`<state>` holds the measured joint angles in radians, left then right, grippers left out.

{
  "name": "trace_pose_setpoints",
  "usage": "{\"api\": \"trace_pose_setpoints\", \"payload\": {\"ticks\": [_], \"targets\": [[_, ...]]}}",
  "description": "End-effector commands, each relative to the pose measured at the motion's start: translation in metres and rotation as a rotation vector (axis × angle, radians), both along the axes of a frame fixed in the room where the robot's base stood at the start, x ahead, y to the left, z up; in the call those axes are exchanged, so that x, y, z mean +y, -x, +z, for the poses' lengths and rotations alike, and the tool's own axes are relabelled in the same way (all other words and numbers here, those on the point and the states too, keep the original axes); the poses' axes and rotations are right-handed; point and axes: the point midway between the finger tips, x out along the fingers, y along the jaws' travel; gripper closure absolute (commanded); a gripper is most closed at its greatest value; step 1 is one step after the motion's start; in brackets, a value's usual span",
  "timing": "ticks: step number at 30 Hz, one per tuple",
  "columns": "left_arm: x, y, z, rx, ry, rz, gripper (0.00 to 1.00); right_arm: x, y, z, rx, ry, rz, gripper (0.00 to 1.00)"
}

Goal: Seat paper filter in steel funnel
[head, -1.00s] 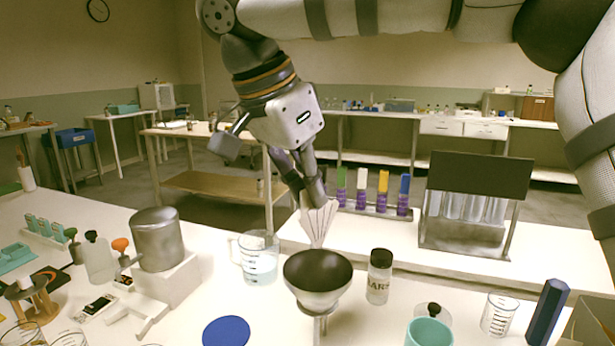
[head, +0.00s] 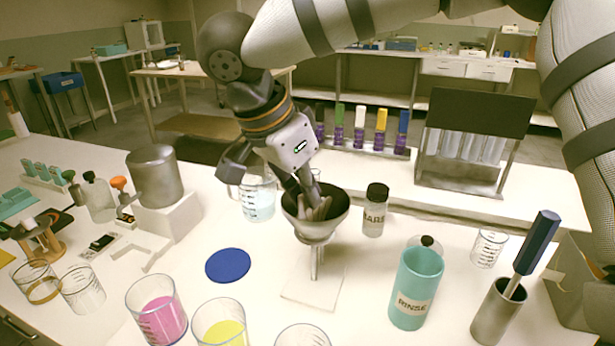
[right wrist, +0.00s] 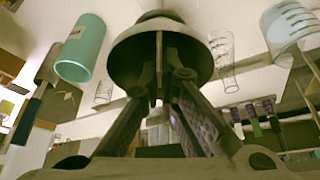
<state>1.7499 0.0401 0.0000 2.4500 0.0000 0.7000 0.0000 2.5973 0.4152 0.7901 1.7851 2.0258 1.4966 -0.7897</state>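The steel funnel (head: 316,228) stands upright on a stand with a pale base in the middle of the table. The paper filter (head: 314,209) is down inside the bowl, its pleats greyish in the shade; its tip is hidden. My right gripper (head: 306,193) reaches down into the funnel from the upper left and looks shut on the filter's upper part. In the right wrist view, the fingers (right wrist: 163,80) converge at the dark funnel mouth (right wrist: 160,62), with a thin upright edge between them. My left gripper is not in view.
A beaker (head: 257,198) stands behind left of the funnel and a black-capped bottle (head: 375,210) on its right. A teal rinse cup (head: 416,290) stands front right, and beakers with pink (head: 157,312) and yellow liquid front left. A blue disc (head: 228,265) lies left of the base.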

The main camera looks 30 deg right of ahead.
Motion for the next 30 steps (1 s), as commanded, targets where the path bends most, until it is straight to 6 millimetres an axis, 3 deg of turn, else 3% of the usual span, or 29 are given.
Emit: {"api": "trace_pose_setpoints", "payload": {"ticks": [8,9,12,20,23,30], "targets": [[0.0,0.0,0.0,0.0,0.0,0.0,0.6,0.0,0.0,-0.001,-0.001,0.0,0.0,1.0],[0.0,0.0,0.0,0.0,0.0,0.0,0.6,0.0,0.0,-0.001,-0.001,0.0,0.0,0.88],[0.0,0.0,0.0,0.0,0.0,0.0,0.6,0.0,0.0,-0.001,-0.001,0.0,0.0,0.72],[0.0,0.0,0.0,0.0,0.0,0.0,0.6,0.0,0.0,0.0,-0.001,0.0,0.0,0.72],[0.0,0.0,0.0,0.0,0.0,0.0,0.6,0.005,0.0,0.01,-0.005,0.0,0.0,0.72],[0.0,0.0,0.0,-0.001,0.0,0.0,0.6,0.031,0.005,0.068,-0.006,0.0,-0.002,0.72]]}}
